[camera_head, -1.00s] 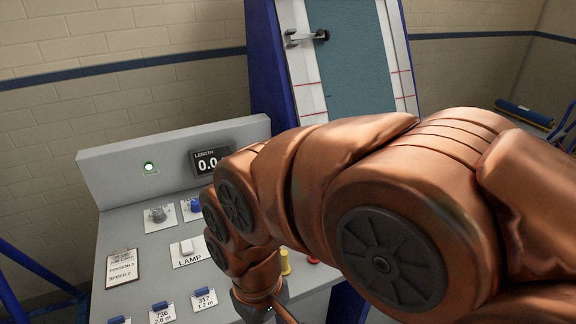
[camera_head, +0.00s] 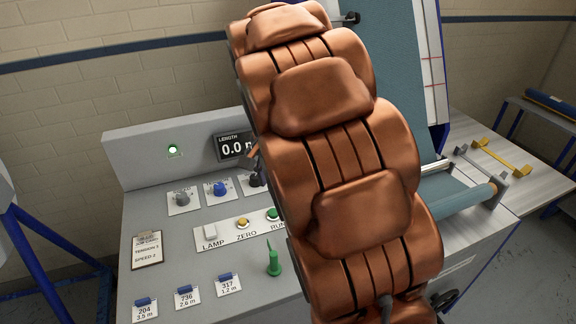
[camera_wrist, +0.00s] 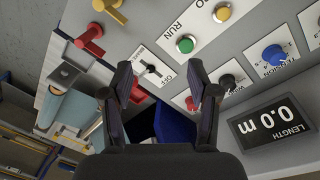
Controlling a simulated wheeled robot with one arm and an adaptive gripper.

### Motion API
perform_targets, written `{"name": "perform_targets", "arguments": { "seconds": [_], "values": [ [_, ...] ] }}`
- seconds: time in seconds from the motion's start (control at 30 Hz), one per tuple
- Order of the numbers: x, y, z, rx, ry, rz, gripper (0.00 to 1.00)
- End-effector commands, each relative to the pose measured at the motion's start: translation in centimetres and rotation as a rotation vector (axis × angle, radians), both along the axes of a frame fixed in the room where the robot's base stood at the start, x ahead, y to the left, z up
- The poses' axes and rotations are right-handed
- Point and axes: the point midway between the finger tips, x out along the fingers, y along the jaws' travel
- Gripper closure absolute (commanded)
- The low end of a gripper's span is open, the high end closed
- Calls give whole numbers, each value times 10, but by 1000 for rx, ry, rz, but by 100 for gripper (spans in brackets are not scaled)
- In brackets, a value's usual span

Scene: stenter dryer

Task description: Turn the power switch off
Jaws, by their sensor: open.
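In the wrist view, a small dark switch (camera_wrist: 151,70) sits on a white plate with lettering that seems to read OFF. It shows between and beyond my fingertips. Its exact position is hard to tell, and whether it is the power switch I cannot tell for sure. My gripper (camera_wrist: 160,66) is open and empty, its two dark fingers spread toward the panel. In the head view my arm hides the gripper and this part of the panel. A green indicator light (camera_head: 173,150) glows on the console's upright back.
Near the fingers are a green RUN button (camera_wrist: 185,45), a dark knob (camera_wrist: 227,82), a blue knob (camera_wrist: 274,54), red handles (camera_wrist: 90,40) and the LENGTH display (camera_wrist: 272,122). The console (camera_head: 150,190) also holds a green peg (camera_head: 274,262) and several tags. A roller (camera_head: 470,198) lies right.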

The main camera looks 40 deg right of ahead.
Motion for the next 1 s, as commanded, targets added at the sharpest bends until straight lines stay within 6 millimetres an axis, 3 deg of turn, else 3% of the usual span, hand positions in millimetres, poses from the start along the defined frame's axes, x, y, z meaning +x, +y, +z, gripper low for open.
{"name": "perform_targets", "arguments": {
  "seconds": [0.2,0.6,0.8,1.0],
  "values": [
    [55,-47,-8,-26,-19,-221,40],
    [137,-124,-44,-25,-68,-575,40],
    [161,-149,-65,-2,-79,-704,40],
    [173,-160,-74,14,-90,-765,40]
  ]
}}
